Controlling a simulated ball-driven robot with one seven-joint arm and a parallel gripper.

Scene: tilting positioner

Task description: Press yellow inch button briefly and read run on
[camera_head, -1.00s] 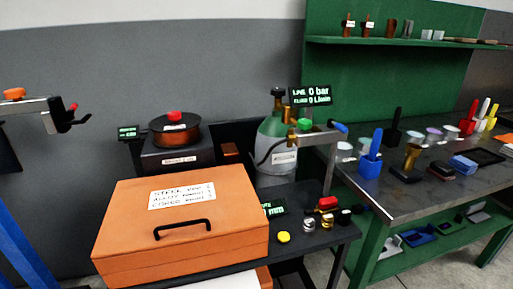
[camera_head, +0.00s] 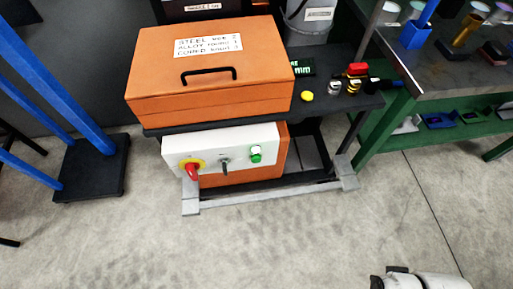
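A small round yellow button or disc (camera_head: 307,96) lies on the dark shelf, just right of the orange box. No label on it can be read. Behind it stands a small dark display (camera_head: 303,68) with green-white text ending in "mm"; the number is not legible. My gripper does not show. A white and grey rounded piece at the bottom right edge may be part of my arm, but I cannot tell.
The orange box (camera_head: 160,96) with a black handle sits on the dark cart. Below it, a white control panel (camera_head: 224,145) carries a red rotary switch (camera_head: 192,170) and a green button (camera_head: 256,154). A green bench (camera_head: 391,120) stands right. The floor in front is clear.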

